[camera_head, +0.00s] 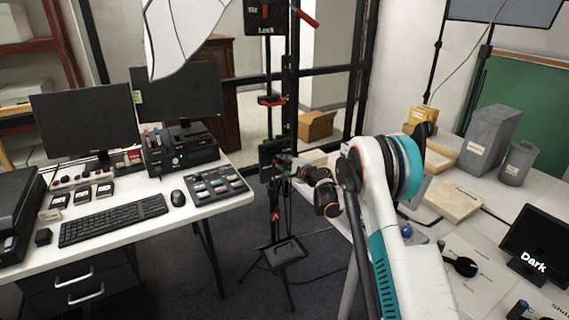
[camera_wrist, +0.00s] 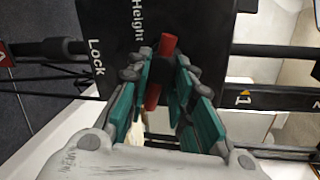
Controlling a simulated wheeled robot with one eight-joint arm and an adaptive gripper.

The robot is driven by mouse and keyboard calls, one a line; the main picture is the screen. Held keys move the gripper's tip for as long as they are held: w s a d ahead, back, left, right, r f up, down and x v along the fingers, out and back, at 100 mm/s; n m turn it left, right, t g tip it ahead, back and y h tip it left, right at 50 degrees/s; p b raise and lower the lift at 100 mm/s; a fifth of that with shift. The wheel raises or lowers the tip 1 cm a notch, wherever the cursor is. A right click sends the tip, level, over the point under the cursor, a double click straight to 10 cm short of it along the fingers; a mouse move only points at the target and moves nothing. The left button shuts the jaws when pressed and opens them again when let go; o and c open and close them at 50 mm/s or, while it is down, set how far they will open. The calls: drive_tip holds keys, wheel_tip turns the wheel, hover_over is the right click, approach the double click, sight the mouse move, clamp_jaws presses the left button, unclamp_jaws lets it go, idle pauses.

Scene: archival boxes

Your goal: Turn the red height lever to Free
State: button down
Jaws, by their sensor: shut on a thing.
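The red height lever (camera_wrist: 153,95) shows in the wrist view between my fingers, in front of a black plate (camera_wrist: 112,25) marked "Height" and "Lock". It runs nearly up and down in that picture, and my fingers cover part of it. My gripper (camera_wrist: 163,63) is shut on the lever. No "Free" mark is readable. In the head view my gripper (camera_head: 287,166) is at the black box (camera_head: 268,148) on the middle of the stand, and I cannot make out the lever there.
A second red lever (camera_head: 308,19) sits higher on the stand, by another plate reading "Lock". A desk (camera_head: 215,205) with a keyboard (camera_head: 113,220) and monitors stands left. A table (camera_head: 480,205) with grey boxes stands right. The stand's legs (camera_head: 283,252) spread on the floor between them.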

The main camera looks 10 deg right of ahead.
drive_tip(key=shift+s+a+n, duration=0.15)
drive_tip(key=shift+a+n, duration=0.1)
drive_tip(key=shift+n, duration=1.05)
drive_tip(key=shift+h, duration=0.4)
drive_tip(key=c, duration=1.8)
unclamp_jaws()
drive_tip(key=shift+c, duration=0.2)
drive_tip(key=shift+o, duration=0.9)
drive_tip(key=shift+f, duration=0.1)
drive_tip(key=shift+d, duration=0.1)
drive_tip(key=shift+d, duration=0.1)
drive_tip(key=v, duration=1.1)
drive_tip(key=shift+s, duration=0.4)
